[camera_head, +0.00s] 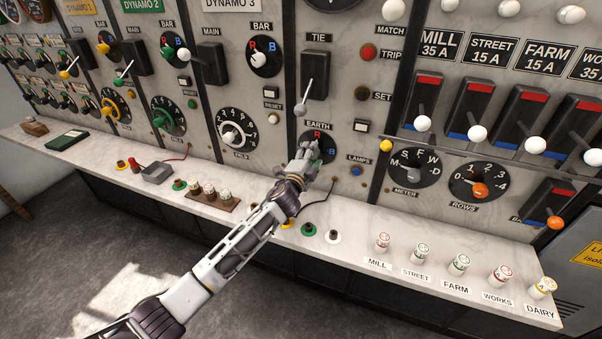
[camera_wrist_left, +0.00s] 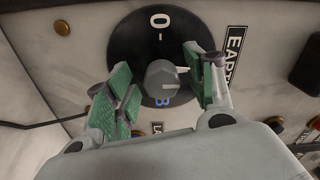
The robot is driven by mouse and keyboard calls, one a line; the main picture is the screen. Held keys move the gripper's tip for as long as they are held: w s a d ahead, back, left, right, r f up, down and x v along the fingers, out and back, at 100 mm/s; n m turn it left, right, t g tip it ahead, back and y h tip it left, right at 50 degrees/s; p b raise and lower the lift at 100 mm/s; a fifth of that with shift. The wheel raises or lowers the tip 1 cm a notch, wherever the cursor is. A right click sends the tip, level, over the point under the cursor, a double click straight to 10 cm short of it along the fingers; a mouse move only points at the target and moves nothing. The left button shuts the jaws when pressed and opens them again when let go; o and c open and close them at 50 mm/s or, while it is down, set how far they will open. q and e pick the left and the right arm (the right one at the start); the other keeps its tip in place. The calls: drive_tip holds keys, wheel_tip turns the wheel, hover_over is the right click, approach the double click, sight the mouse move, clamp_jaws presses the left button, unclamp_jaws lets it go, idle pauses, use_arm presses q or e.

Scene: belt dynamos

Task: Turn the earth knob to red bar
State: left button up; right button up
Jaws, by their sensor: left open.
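The earth dial (camera_head: 331,143) is a black disc below the EARTH label, with a red R at its top and a blue B at its right. My left gripper (camera_head: 305,153) is in front of it and hides the knob in the head view. In the left wrist view the grey earth knob (camera_wrist_left: 161,82) sits between the open green-padded fingers of my left gripper (camera_wrist_left: 162,90), with a gap on each side. Its white pointer line points right, toward the EARTH label. O shows at the top and B at the bottom; the right finger covers the R area.
A tie lever (camera_head: 302,108) hangs just above the earth dial. A blue lamps button (camera_head: 356,170) and a meter dial (camera_head: 414,168) are to the right. The pale ledge (camera_head: 350,215) below carries plugs, sockets and labelled fuses. A cable (camera_head: 322,197) loops beneath the dial.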

use_arm(q)
drive_tip(key=v, duration=1)
drive_tip(key=shift+s, duration=0.3)
drive_tip(key=shift+a, duration=0.15)
idle(0.4)
drive_tip(key=s+a+f+n+g+y, duration=0.3)
drive_tip(key=s+a+f+n+g, duration=0.2)
drive_tip(key=s+a+f+n, duration=0.45)
drive_tip(key=s+a+f+n+g+y, duration=0.3)
drive_tip(key=s+a+f+n+g, duration=0.25)
drive_tip(key=s, duration=0.65)
drive_tip(key=s+a+f+n+g, duration=0.2)
drive_tip(key=s+a+f+g, duration=0.1)
drive_tip(key=s, duration=0.8)
drive_tip(key=s+f+g, duration=0.2)
drive_tip(key=s+f, duration=0.1)
drive_tip(key=f, duration=3)
drive_tip(key=s+a+f, duration=0.2)
drive_tip(key=s+f, duration=0.8)
drive_tip(key=s, duration=0.1)
drive_tip(key=s+a+f, duration=0.2)
drive_tip(key=s+f, duration=0.8)
drive_tip(key=s, duration=0.1)
drive_tip(key=shift+s+m+g, duration=0.3)
drive_tip(key=shift+m+g, duration=0.05)
drive_tip(key=shift+m, duration=0.05)
